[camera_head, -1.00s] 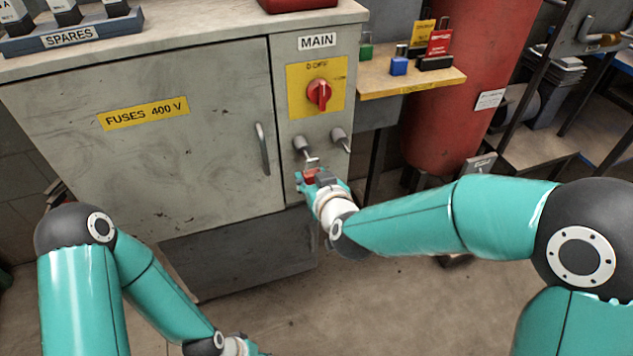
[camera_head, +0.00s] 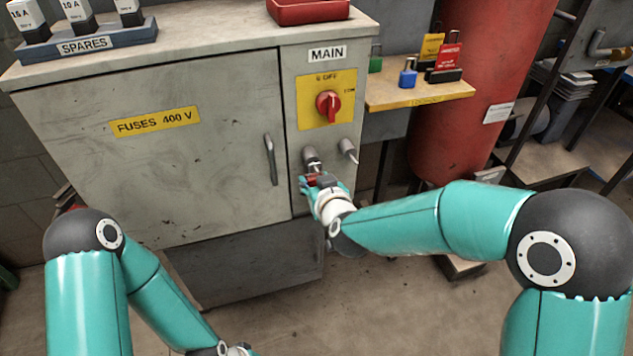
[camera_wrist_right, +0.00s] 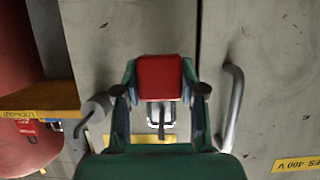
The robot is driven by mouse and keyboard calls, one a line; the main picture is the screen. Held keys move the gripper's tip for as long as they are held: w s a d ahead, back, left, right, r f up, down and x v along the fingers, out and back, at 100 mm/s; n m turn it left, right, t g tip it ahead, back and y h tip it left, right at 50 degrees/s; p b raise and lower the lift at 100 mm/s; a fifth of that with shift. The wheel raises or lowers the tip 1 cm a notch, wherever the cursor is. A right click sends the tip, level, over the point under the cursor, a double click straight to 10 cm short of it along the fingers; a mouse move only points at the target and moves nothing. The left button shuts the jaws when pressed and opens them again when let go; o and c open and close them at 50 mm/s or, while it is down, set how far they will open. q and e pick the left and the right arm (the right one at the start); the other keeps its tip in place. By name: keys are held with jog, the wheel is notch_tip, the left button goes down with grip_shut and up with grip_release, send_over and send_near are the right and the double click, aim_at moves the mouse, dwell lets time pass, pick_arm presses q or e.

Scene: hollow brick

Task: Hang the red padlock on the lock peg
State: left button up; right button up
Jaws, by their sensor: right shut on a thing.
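The red padlock (camera_head: 321,180) is held in my right gripper (camera_head: 318,184), just below the left of two grey pegs on the cabinet. In the right wrist view the padlock's red body (camera_wrist_right: 159,78) sits between the two fingers of the right gripper (camera_wrist_right: 160,85), with its metal shackle (camera_wrist_right: 161,122) pointing to the cabinet. The left peg (camera_head: 311,158) is right at the shackle; I cannot tell whether the shackle is around it. The right peg (camera_head: 348,150) is free. My left gripper (camera_head: 238,350) is cut off at the bottom edge.
The red rotary switch (camera_head: 328,105) is above the pegs. The cabinet door handle (camera_head: 270,160) is left of my right gripper. A wooden shelf (camera_head: 400,98) with several padlocks and tags stands at right, before a red cylinder (camera_head: 450,110). The floor in front is clear.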

dwell(0.3)
jog(key=o, duration=1.2)
jog(key=shift+o, duration=0.2)
jog(key=shift+s+r, duration=0.1)
